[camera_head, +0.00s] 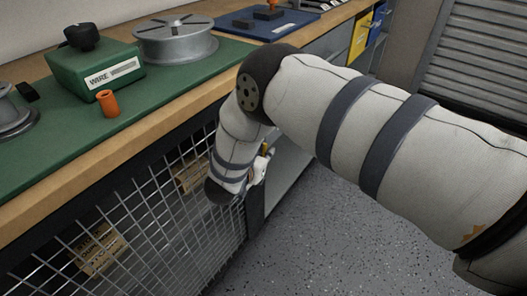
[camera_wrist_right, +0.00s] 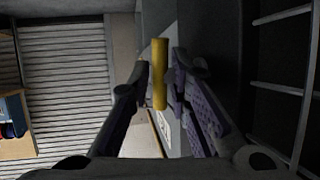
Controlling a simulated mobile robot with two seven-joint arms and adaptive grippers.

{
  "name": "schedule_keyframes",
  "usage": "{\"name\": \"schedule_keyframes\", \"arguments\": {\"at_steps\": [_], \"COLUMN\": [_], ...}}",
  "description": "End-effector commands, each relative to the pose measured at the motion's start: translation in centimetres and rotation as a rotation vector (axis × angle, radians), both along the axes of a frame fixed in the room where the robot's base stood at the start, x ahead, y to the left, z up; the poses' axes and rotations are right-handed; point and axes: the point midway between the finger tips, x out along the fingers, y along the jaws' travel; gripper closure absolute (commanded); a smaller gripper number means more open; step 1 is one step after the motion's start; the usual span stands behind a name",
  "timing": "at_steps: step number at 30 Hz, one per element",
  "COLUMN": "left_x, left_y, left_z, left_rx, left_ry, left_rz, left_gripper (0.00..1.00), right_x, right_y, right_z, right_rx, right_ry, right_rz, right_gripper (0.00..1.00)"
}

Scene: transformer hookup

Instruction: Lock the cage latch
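The wire-mesh cage (camera_head: 165,215) is under the green-topped bench. My right arm reaches down to its right edge, where the gripper (camera_head: 262,168) is mostly hidden by the wrist, with a small yellow bit beside it. In the right wrist view a yellow bar, apparently the latch handle (camera_wrist_right: 159,75), stands upright between the two fingers of my right gripper (camera_wrist_right: 158,78). The fingers are close on both sides of the bar; whether they press on it cannot be told. The latch's mount is hidden. My left gripper is in neither view.
On the bench are a green WIRE box (camera_head: 95,68), an orange cylinder (camera_head: 108,103), a metal spool (camera_head: 174,40) and a blue board (camera_head: 262,22). Cardboard boxes (camera_head: 103,250) lie behind the mesh. Grey floor (camera_head: 330,245) is clear right of the cage; a slatted shutter (camera_head: 475,65) stands beyond.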

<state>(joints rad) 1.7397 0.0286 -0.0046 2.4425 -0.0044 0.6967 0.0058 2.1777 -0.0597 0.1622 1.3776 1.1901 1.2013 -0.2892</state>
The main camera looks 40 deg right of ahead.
Motion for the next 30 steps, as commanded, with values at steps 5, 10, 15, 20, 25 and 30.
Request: {"name": "schedule_keyframes", "arguments": {"at_steps": [5,10,15,20,25,30], "left_x": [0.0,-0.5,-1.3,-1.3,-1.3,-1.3], "left_y": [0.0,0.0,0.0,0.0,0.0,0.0], "left_z": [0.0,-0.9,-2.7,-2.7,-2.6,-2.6], "left_rx": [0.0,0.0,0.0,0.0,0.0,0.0], "left_ry": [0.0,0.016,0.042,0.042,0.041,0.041], "left_rz": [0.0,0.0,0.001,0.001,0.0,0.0], "left_gripper": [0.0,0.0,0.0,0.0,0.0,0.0], "right_x": [0.0,-0.1,-0.2,-0.1,-0.1,-0.1], "right_y": [0.0,0.2,0.2,0.2,0.2,0.2], "right_z": [0.0,-0.7,-0.8,-0.1,-0.1,-0.1], "right_rx": [0.0,-0.07,-0.24,-0.274,-0.272,-0.272], "right_ry": [0.0,-0.019,-0.083,-0.099,-0.098,-0.098], "right_rz": [0.0,0.003,0.001,0.001,0.001,0.0], "right_gripper": [1.0,1.0,1.0,1.0,1.0,0.81]}}
